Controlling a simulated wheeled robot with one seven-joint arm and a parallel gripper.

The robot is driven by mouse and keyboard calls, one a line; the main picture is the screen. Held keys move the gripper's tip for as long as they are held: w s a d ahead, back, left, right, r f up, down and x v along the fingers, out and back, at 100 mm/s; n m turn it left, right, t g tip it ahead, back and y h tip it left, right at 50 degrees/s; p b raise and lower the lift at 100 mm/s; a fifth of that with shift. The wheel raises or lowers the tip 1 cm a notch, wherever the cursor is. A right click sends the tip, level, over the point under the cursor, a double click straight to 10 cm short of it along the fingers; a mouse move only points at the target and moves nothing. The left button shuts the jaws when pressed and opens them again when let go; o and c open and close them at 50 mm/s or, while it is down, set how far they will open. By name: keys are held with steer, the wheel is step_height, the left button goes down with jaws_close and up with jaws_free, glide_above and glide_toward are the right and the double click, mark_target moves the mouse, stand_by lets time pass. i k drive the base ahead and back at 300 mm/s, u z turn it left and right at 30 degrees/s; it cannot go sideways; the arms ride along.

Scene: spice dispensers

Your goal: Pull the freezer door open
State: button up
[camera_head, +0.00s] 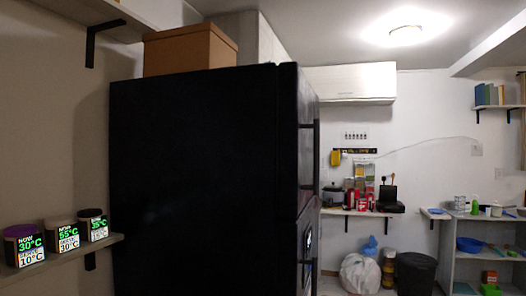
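A tall black fridge-freezer (195,180) stands in the middle of the head view, with its broad side towards me. Its front faces right and shows only as a narrow, steeply angled strip. An upper door (297,110) and a lower door (303,262) meet at a seam a little below mid-height. A dark vertical handle (317,155) runs along the upper door's far edge. Both doors look shut. I cannot tell which one is the freezer door. My gripper is not in view.
A wall shelf (60,262) with several spice dispensers (62,240) is at the lower left. A cardboard box (190,50) sits on the fridge. Beyond it are a white bag (359,273), a black bin (415,272) and a shelf unit (485,245). The floor is mostly hidden.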

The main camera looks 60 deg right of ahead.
mark_target(298, 106)
steer(key=z, duration=0.8)
steer(key=k, duration=1.05)
steer(key=z, duration=0.7)
steer(key=i, duration=0.7)
steer(key=z, duration=0.4)
steer(key=k, duration=0.65)
steer(key=u, duration=0.15)
steer(key=i, duration=0.6)
